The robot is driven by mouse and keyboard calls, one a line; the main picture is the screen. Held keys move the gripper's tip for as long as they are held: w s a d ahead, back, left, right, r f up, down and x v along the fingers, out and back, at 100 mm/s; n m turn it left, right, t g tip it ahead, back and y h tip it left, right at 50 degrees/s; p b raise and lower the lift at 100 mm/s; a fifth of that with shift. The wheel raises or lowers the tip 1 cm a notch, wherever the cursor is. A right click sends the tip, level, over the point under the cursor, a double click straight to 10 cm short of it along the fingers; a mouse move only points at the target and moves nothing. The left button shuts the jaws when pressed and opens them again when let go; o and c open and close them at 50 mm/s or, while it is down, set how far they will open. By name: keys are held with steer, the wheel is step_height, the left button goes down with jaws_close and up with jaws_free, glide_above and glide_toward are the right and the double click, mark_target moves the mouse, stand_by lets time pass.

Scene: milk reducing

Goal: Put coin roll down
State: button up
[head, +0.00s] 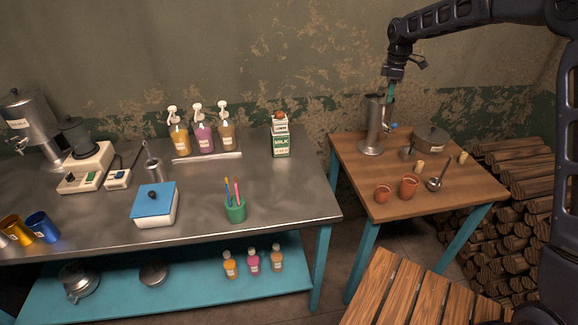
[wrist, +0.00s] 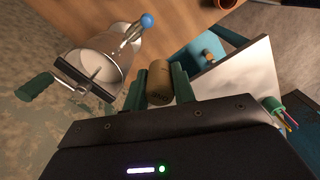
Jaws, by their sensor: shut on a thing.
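My gripper (head: 390,95) is raised above the wooden side table (head: 470,188), just above and beside a tall metal vessel (head: 372,130). In the wrist view its two green fingers (wrist: 157,82) are shut on the coin roll (wrist: 158,84), a short tan-brown cylinder with dark print on its side. The roll is held up off any surface. The tall vessel, with a blue ball knob, shows close to the left of the fingers in the wrist view (wrist: 118,47). In the head view I cannot make out the held roll.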

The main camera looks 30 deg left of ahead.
steer(key=s+a+n, duration=0.2)
steer(key=s+a, duration=0.7)
steer(key=a, duration=0.4)
steer(key=n, duration=0.2)
glide_above(304, 163)
step_height(304, 163, down, 20)
steer(key=shift+s+a+f, duration=0.1)
steer(key=shift+f, duration=2.6)
steer(key=shift+f, duration=0.1)
steer(key=o, duration=1)
steer(key=shift+o, duration=0.2)
step_height(304, 163, up, 12)
